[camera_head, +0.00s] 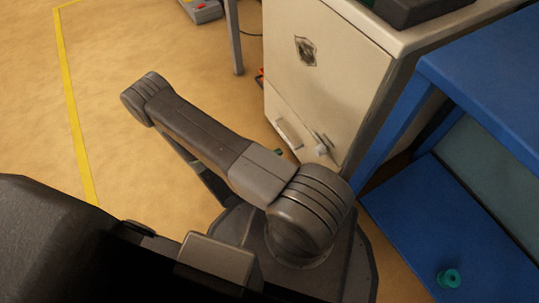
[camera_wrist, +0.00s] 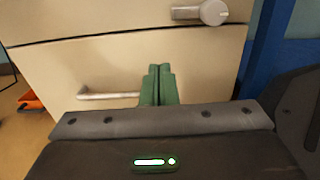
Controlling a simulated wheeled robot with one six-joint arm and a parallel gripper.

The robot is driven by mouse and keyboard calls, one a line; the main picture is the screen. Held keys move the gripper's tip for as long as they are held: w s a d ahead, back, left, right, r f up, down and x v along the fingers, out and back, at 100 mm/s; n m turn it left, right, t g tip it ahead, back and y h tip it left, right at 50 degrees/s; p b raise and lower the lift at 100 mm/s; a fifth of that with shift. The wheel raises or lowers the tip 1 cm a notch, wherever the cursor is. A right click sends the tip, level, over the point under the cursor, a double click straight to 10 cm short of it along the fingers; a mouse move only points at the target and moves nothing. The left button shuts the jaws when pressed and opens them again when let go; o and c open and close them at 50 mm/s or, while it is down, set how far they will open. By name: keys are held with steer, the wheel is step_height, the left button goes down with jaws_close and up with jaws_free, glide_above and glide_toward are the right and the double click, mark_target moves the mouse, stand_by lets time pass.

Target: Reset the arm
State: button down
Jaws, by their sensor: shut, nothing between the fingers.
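My arm (camera_head: 205,135) shows in the head view, bent over my dark base and reaching up and left before folding back down. My gripper (camera_wrist: 158,70) shows in the wrist view as two green fingers pressed together, with nothing between them. The fingers point toward the front of a cream cabinet (camera_wrist: 120,65). I cannot tell the exact gap between the fingertips and the cabinet. In the head view the gripper is mostly hidden behind the arm.
The cream cabinet (camera_head: 310,80) stands close on the right, with a bar handle (camera_wrist: 108,95) and a knob (camera_wrist: 213,12). A blue bench (camera_head: 480,70) with a teal object (camera_head: 449,278) on its lower shelf is farther right. Open floor (camera_head: 130,50) with a yellow line lies left.

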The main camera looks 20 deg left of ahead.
steer(key=shift+v, duration=0.9)
steer(key=b, duration=0.2)
glide_toward(310, 136)
steer(key=shift+x, duration=2.35)
steer(key=shift+w+d+r, duration=0.1)
steer(key=shift+w+d, duration=0.35)
steer(key=shift+d, duration=0.05)
